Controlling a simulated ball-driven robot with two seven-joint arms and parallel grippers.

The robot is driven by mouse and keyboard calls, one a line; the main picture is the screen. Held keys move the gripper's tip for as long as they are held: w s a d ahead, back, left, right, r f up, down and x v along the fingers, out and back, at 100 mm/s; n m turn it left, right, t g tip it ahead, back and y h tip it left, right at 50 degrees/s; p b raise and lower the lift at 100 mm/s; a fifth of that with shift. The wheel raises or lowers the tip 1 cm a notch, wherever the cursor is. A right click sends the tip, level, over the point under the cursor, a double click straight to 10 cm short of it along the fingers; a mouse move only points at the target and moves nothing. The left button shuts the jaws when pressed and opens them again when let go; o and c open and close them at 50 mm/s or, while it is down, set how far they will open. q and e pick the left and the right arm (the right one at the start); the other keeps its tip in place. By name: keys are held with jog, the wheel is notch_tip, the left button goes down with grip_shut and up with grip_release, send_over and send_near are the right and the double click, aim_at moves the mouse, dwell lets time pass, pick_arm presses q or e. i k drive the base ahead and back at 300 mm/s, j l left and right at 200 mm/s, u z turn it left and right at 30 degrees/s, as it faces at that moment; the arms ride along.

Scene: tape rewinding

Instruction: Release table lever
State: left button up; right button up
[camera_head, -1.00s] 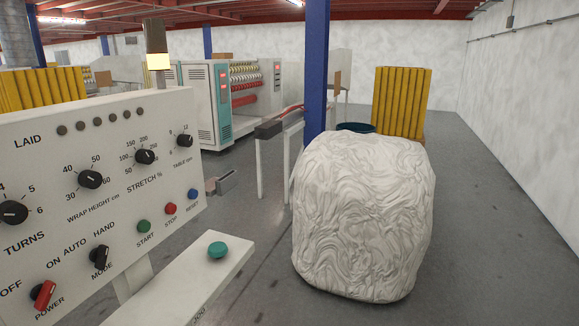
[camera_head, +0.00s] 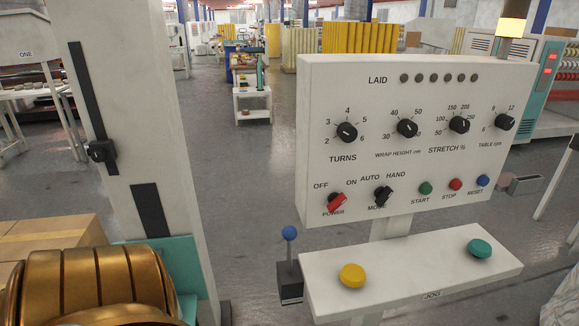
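A lever with a blue ball knob (camera_head: 289,233) stands on a small dark box (camera_head: 291,283), at the left end of the white jog shelf (camera_head: 415,283). Its short stem looks about upright. No label shows on it, so I cannot tell for sure that it is the table lever.
A white control panel (camera_head: 411,105) with knobs and buttons stands above the shelf, which bears a yellow button (camera_head: 352,275) and a green button (camera_head: 480,248). A white column (camera_head: 140,110) with a black slot stands left, near cardboard boxes (camera_head: 48,238). Grey floor lies between.

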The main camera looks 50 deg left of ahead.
aim_at(288, 233)
jog(key=u, duration=1.65)
